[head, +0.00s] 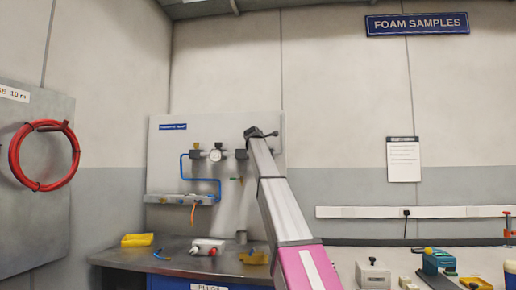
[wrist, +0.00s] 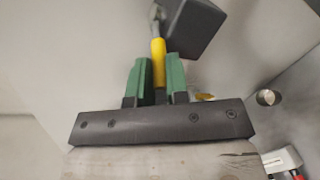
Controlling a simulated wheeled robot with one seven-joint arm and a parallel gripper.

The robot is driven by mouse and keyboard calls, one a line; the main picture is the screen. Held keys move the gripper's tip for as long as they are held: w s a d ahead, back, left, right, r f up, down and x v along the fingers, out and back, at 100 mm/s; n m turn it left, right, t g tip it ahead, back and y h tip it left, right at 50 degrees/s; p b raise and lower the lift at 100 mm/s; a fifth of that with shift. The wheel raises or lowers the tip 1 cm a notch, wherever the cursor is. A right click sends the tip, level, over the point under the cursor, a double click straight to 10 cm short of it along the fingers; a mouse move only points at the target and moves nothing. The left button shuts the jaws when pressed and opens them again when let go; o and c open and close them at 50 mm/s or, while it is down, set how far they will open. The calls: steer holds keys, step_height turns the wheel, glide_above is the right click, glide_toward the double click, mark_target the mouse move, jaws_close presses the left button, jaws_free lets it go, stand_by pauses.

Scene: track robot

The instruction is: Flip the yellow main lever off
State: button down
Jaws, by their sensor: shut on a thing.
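In the wrist view the yellow main lever (wrist: 158,48) is a short yellow handle, which points down from a grey stem beside a dark block. My gripper (wrist: 157,70) has its two green fingers on either side of the lever and is shut on it. In the head view my arm reaches up to the pale wall panel (head: 165,150). The grip on the lever is too small to make out there.
A red hose coil (head: 44,155) hangs at left.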

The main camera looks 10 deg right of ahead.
steer(key=shift+s+d+n+t+y, duration=0.25)
steer(key=shift+d+n+y, duration=0.25)
steer(key=shift+n+y, duration=0.4)
steer(key=shift+s+d+n+t+y, duration=0.2)
steer(key=shift+d+n+y, duration=0.35)
steer(key=shift+y, duration=0.6)
steer(key=shift+s+d+n+t+y, duration=0.15)
steer(key=shift+s+d+n+y, duration=0.2)
steer(key=shift+n+y, duration=0.6)
steer(key=shift+d+y, duration=0.1)
steer(key=shift+y, duration=0.2)
steer(key=c, duration=1.1)
jaws_free()
steer(key=v, duration=1)
steer(key=shift+s, duration=0.35)
steer(key=shift+r, duration=0.1)
